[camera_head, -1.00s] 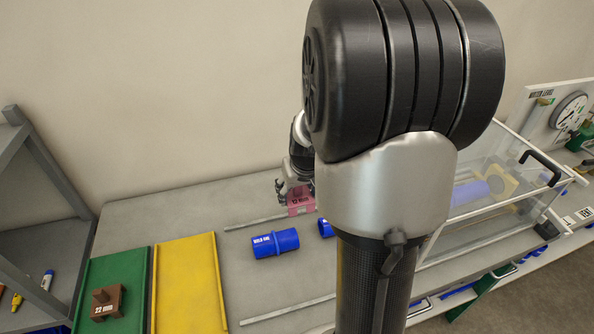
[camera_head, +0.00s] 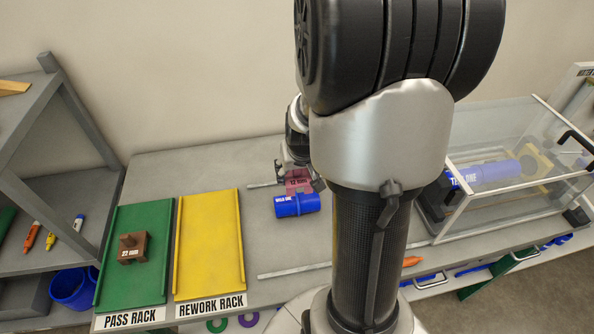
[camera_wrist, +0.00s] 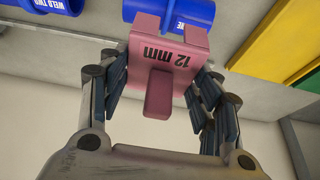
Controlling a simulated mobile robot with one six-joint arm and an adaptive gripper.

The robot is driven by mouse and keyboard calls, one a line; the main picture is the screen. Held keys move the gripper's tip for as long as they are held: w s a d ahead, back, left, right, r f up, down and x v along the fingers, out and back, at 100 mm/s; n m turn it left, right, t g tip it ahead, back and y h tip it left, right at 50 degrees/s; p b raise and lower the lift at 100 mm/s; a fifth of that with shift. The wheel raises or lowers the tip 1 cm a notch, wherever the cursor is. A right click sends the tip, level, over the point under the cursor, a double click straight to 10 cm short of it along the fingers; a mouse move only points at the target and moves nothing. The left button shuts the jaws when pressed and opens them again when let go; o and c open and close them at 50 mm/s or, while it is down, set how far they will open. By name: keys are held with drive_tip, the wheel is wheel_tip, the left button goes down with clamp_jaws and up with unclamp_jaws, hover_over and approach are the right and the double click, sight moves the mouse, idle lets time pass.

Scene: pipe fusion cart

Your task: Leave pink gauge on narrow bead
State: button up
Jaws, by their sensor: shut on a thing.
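The pink gauge (camera_head: 299,183), marked 12 mm, is at the far side of the blue pipe marked WELD ONE (camera_head: 296,206). In the wrist view the pink gauge (camera_wrist: 170,52) lies between the fingers of my gripper (camera_wrist: 160,85), which is shut on it. Its far end overlaps the WELD ONE pipe (camera_wrist: 203,14) in that view; whether it touches the pipe is unclear. The WELD TWO pipe (camera_wrist: 50,5) shows in the wrist view's upper left corner.
A brown 22 mm gauge (camera_head: 131,249) sits on the green pass rack (camera_head: 150,292). The yellow rework rack (camera_head: 210,250) is empty. A clear-walled box (camera_head: 500,135) with a blue pipe inside stands at right. Thin rails (camera_head: 290,271) lie on the bench.

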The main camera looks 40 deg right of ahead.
drive_tip(key=b, duration=0.4)
hover_over(297, 196)
drive_tip(key=shift+f, duration=2.65)
drive_tip(key=shift+f+b, duration=1.4)
drive_tip(key=shift+b, duration=0.25)
drive_tip(key=o, duration=1.2)
drive_tip(key=shift+r, duration=0.15)
drive_tip(key=v, duration=1.2)
drive_tip(key=shift+w+a, duration=0.1)
drive_tip(key=shift+a, duration=0.05)
drive_tip(key=s+a+r+n+y, duration=0.1)
drive_tip(key=a+r+n, duration=0.15)
drive_tip(key=a, duration=0.45)
drive_tip(key=s+a+r+n, duration=0.2)
drive_tip(key=a+r, duration=0.1)
drive_tip(key=a, duration=0.4)
drive_tip(key=shift+n+t+y, duration=0.3)
drive_tip(key=shift+n+y, duration=0.4)
drive_tip(key=shift+n, duration=0.25)
drive_tip(key=s+a, duration=0.3)
drive_tip(key=s, duration=0.1)
drive_tip(key=s+a, duration=0.3)
drive_tip(key=a, duration=0.1)
drive_tip(key=shift+s, duration=0.4)
